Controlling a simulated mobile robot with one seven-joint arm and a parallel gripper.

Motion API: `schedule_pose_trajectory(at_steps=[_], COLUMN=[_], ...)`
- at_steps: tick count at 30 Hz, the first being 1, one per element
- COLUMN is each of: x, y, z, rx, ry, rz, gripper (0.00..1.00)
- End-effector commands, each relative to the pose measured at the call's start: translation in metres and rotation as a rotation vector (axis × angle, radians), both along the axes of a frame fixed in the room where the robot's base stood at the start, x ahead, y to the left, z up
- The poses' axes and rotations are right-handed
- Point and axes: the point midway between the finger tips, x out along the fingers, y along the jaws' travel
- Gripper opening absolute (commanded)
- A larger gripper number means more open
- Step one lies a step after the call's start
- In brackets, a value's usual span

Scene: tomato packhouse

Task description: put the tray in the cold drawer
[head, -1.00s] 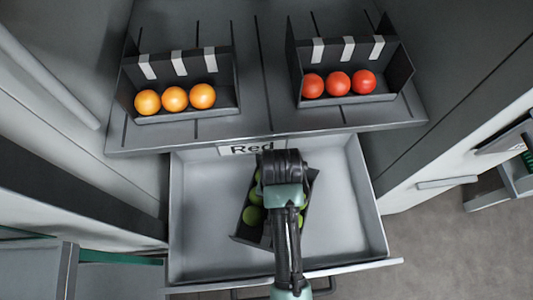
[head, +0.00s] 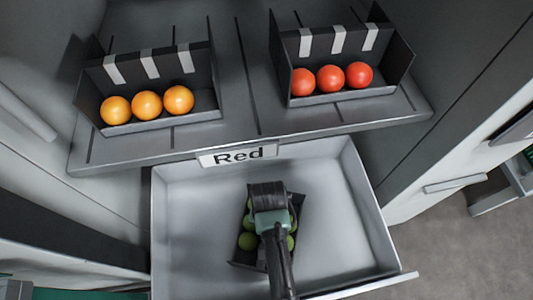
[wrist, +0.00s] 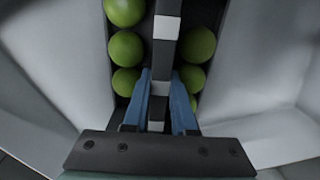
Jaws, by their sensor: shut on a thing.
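The dark tray (head: 299,206) holds several green tomatoes (head: 248,241). In the head view it is inside the outline of the open pale drawer (head: 340,215), near its middle and slightly turned. My gripper (head: 271,205) is above the tray and covers much of it. In the wrist view my gripper (wrist: 161,84) has its blue fingers on both sides of the tray's central divider (wrist: 164,52), shut on it, with green tomatoes (wrist: 127,48) in a row on each side. I cannot tell whether the tray touches the drawer floor.
On the shelf stand a tray of orange tomatoes (head: 147,105) and a tray of red tomatoes (head: 330,78). The drawer floor around the held tray is clear.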

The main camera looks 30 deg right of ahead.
Motion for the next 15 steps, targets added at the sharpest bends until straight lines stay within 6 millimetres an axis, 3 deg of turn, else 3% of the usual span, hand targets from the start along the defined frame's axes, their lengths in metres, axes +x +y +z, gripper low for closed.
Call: schedule_pose_trajectory(at_steps=[4, 7, 15], x=[0.026, 0.024, 0.024], y=[-0.007, -0.007, -0.007], z=[-0.003, -0.011, -0.011], rx=[-0.001, 0.000, 0.000], ry=[-0.006, -0.001, -0.002], rz=[0.000, 0.000, 0.000], gripper=[0.00, 0.00, 0.00])
